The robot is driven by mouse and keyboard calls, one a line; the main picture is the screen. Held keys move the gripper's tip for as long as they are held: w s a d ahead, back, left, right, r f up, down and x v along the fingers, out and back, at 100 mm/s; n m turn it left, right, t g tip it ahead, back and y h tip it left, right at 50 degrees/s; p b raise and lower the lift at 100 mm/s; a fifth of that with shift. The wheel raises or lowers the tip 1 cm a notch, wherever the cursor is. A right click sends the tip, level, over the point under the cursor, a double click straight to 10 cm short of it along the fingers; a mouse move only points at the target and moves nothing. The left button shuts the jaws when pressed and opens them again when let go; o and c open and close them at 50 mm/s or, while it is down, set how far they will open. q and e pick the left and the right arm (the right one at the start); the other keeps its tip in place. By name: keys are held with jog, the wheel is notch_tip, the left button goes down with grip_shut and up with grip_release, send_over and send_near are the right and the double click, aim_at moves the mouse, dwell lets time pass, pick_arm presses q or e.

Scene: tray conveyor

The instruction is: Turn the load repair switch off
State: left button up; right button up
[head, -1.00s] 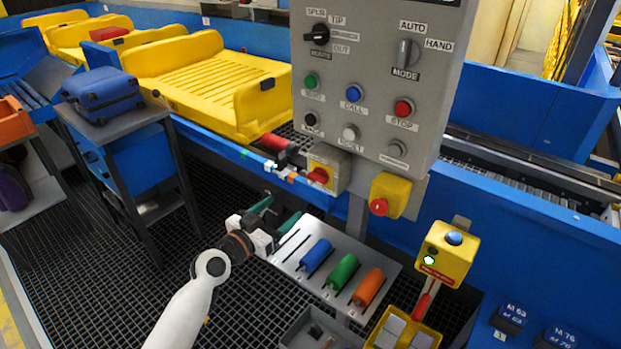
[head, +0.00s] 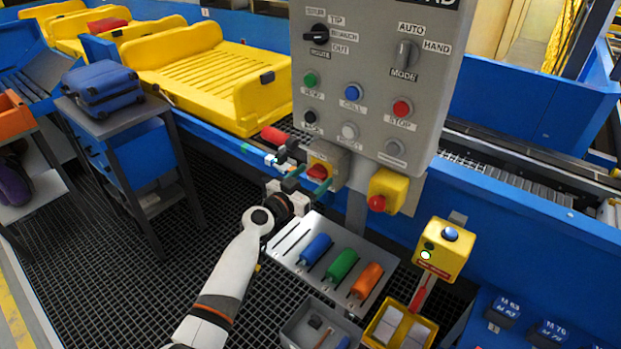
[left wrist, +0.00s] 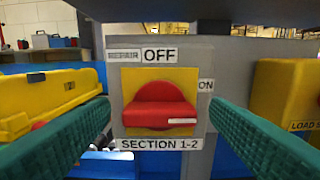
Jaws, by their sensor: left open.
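The red rotary switch (head: 316,171) sits on a yellow plate on a grey box below the control panel. In the left wrist view the red knob (left wrist: 160,105) lies horizontal, its white mark pointing right, on the side of the ON label (left wrist: 205,86). The OFF label (left wrist: 159,55) is above it, beside a smaller label that seems to read REPAIR. A SECTION 1-2 label is below. My left gripper (head: 309,179) is open in front of the switch, its green fingers on either side of the knob in the left wrist view, holding nothing. My right gripper is not in view.
A yellow box with a red button (head: 377,203) is just right of the switch. The grey control panel (head: 372,125) hangs above. A plate with blue, green and orange handles (head: 340,265) is below. Yellow trays (head: 215,75) stand on the conveyor at left.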

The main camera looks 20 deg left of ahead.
pick_arm(q)
jog(key=shift+c, duration=0.3)
jog(key=c, duration=0.9)
